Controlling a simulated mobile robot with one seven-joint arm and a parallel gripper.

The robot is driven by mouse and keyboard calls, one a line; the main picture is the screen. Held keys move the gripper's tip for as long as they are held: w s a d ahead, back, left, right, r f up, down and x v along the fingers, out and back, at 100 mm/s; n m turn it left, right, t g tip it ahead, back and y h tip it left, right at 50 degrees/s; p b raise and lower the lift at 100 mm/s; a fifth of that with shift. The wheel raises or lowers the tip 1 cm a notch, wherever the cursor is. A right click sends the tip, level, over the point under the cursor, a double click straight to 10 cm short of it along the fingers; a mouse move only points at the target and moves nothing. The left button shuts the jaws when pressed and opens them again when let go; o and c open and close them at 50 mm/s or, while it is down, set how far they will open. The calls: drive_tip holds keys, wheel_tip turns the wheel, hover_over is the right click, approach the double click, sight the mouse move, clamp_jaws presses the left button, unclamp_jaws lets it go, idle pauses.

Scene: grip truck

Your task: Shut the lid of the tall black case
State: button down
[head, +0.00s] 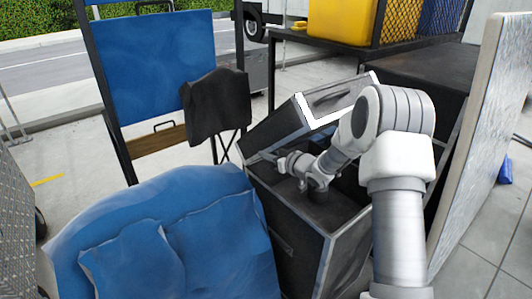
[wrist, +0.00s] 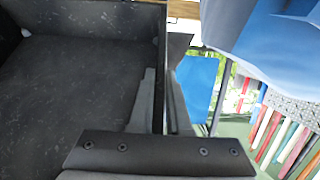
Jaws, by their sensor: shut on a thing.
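The tall black case (head: 305,232) with light metal edges stands at the centre of the head view, its top open. Its lid (head: 275,128) is tilted up at the back, with a bright white strip on it. My gripper (head: 264,157) reaches across the opening to the lid's lower left edge. In the wrist view my gripper (wrist: 164,95) has one finger on each side of a thin dark edge and is shut on it. This looks like the lid's edge; the hinge is hidden. A speckled dark inner face fills the left of the wrist view.
A blue padded blanket pile (head: 165,235) stands close at the case's left. A dark cloth (head: 216,105) hangs on a stand behind it. A pale board (head: 475,165) leans at the right. A cart with a yellow bin (head: 345,20) stands behind.

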drive_tip(key=shift+s+d+f+b, duration=0.5)
drive_tip(key=shift+s+d+f, duration=0.1)
drive_tip(key=shift+s+f, duration=0.3)
drive_tip(key=shift+w, duration=0.1)
drive_tip(key=c, duration=0.7)
unclamp_jaws()
drive_tip(key=shift+r, duration=0.1)
drive_tip(key=p+v, duration=0.3)
drive_tip(key=v, duration=0.7)
drive_tip(key=shift+a, duration=0.2)
